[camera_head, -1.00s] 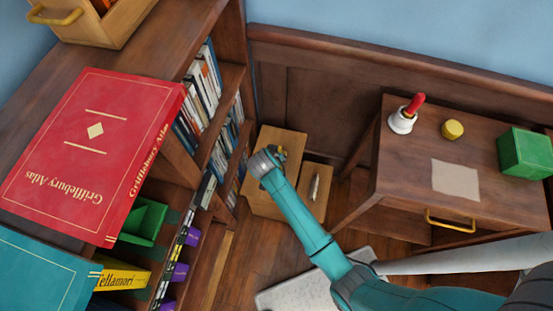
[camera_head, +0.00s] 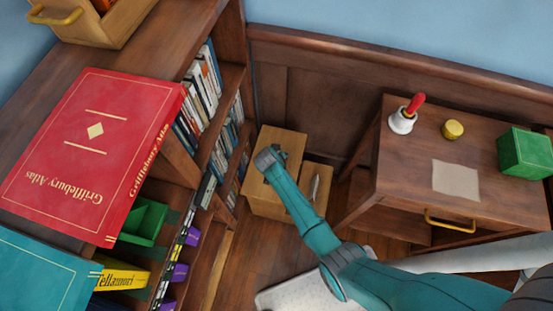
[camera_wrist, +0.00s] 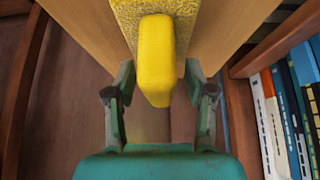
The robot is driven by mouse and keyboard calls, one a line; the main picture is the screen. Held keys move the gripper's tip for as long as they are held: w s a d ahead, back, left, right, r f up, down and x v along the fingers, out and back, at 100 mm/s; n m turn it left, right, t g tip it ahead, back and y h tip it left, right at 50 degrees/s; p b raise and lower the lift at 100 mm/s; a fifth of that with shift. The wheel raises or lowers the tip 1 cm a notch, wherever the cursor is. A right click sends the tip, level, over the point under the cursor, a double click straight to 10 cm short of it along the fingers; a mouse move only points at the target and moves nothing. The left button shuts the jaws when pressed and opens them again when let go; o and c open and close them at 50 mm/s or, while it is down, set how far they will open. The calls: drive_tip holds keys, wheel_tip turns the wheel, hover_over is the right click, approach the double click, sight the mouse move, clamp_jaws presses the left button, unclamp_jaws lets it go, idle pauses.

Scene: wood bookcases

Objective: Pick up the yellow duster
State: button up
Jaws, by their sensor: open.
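The yellow duster (camera_wrist: 156,60) shows in the wrist view as a bright yellow block with a speckled yellow-grey part behind it. It lies against a light wooden surface. My gripper (camera_wrist: 160,78) is open, with one finger on each side of the yellow block and visible gaps between. In the head view my gripper (camera_head: 280,156) is over the top of a small wooden step (camera_head: 291,140), and it hides the duster there.
A bookcase (camera_head: 228,79) with books stands close on the left. A small pale object (camera_head: 315,187) lies on the lower step.

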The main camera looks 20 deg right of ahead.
drive_tip(key=shift+w+d+f, duration=0.1)
drive_tip(key=shift+w+f, duration=0.05)
drive_tip(key=shift+f, duration=0.1)
clamp_jaws()
drive_tip(key=shift+r, duration=0.15)
